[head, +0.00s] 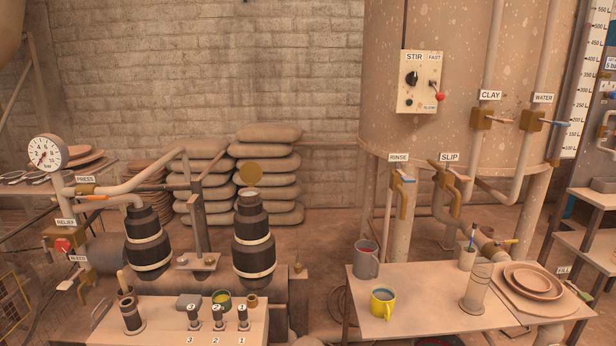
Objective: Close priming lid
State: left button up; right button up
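A round brass-coloured disc (250,173), which looks like the priming lid, stands upright above the neck of the right-hand dark pump barrel (253,245). The top of that neck (249,196) shows below the disc, so the lid appears raised open. Its hinge is too small to make out. A similar dark barrel (147,240) stands to the left, with a pipe joining its top. Neither of my grippers is in view.
A table (428,320) at right holds a grey jug (366,260) and yellow mug (382,302). Stacked sacks (270,150) lie behind.

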aim_at(250, 172)
jog(key=i+l+u, duration=0.1)
jog(key=i, duration=0.35)
jog(key=i+l+u, duration=0.1)
jog(key=i+l, duration=0.2)
jog(key=i, duration=0.15)
jog(key=i+l, duration=0.25)
jog(key=i, duration=0.2)
jog(key=j+u, duration=0.05)
